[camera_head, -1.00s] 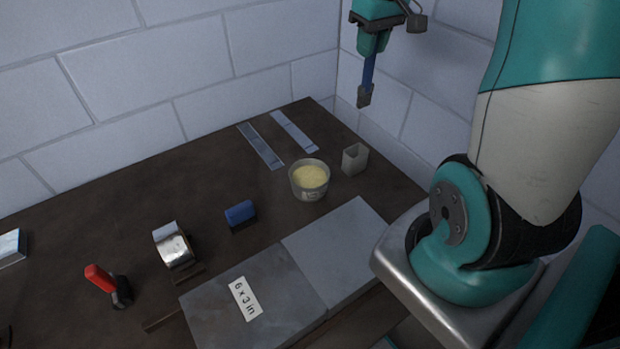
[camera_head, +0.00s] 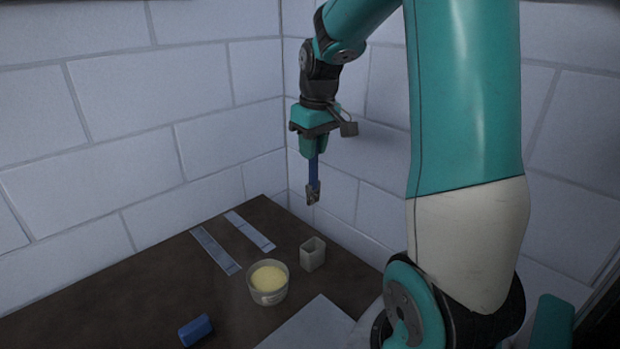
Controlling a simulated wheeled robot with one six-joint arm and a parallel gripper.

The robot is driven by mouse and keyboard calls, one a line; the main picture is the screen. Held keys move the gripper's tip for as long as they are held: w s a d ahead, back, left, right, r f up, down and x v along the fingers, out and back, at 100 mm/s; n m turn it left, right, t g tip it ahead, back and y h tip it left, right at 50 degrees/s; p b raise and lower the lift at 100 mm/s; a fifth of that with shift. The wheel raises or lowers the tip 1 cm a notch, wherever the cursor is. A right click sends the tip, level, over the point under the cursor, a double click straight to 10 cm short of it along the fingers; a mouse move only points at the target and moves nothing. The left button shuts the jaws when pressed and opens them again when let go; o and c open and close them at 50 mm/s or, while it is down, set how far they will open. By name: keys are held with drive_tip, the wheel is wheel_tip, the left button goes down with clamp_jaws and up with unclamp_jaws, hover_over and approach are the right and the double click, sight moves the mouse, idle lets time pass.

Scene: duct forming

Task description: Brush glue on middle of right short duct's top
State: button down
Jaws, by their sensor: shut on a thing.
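My gripper (camera_head: 313,150) is shut on the blue handle of a brush (camera_head: 314,171). The brush hangs bristles down, in the air near the back corner, and appears above the small grey box. A round pot of pale yellow glue (camera_head: 267,283) stands on the table, below and to the left of the brush in the picture. Two flat grey strips lie side by side behind the pot: a left strip (camera_head: 215,250) and a right strip (camera_head: 250,231). I cannot tell whether these are the short ducts. No glue on them can be made out.
A small open grey box (camera_head: 312,254) stands right of the pot. A blue block (camera_head: 195,330) lies at the front of the dark table (camera_head: 130,310). A grey sheet (camera_head: 315,327) shows at the bottom edge. White block walls close off the back and right.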

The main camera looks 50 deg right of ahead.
drive_tip(key=w+a+f+b, duration=0.1)
drive_tip(key=a+f+b, duration=0.1)
drive_tip(key=a+f, duration=1.2)
drive_tip(key=shift+w+f, duration=0.4)
drive_tip(key=shift+f, duration=0.25)
drive_tip(key=shift+f+b, duration=0.5)
drive_tip(key=shift+f, duration=0.05)
idle(1.4)
wheel_tip(320, 180, up, 7)
drive_tip(key=p, duration=0.6)
idle(0.9)
